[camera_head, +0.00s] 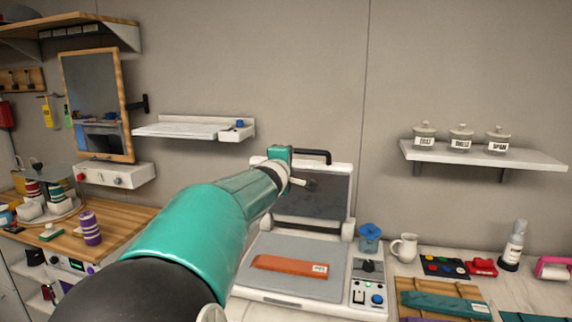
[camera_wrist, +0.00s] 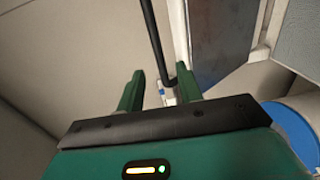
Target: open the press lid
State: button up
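The press stands on the counter with its grey lower plate (camera_head: 325,258) facing up. Its lid (camera_head: 320,195) stands raised, tilted back behind the plate, with the dark inner face towards me. A black bar handle (camera_head: 312,153) shows at the lid's top edge. My teal arm reaches up to that edge and hides the lid's left part. In the wrist view my gripper (camera_wrist: 160,88) has its two green fingers apart, with the black handle (camera_wrist: 158,45) running down between them. I cannot tell whether either finger touches it.
An orange folded piece (camera_head: 290,266) lies on the lower plate. A control panel (camera_head: 368,285) is at the press's right. A blue-lidded cup (camera_head: 369,238) and a white jug (camera_head: 404,248) stand to the right. A wall shelf (camera_head: 190,129) is at the upper left of the press.

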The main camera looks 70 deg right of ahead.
jog(key=shift+s+a+r, duration=0.1)
jog(key=shift+a+r, duration=0.05)
jog(key=shift+a, duration=1)
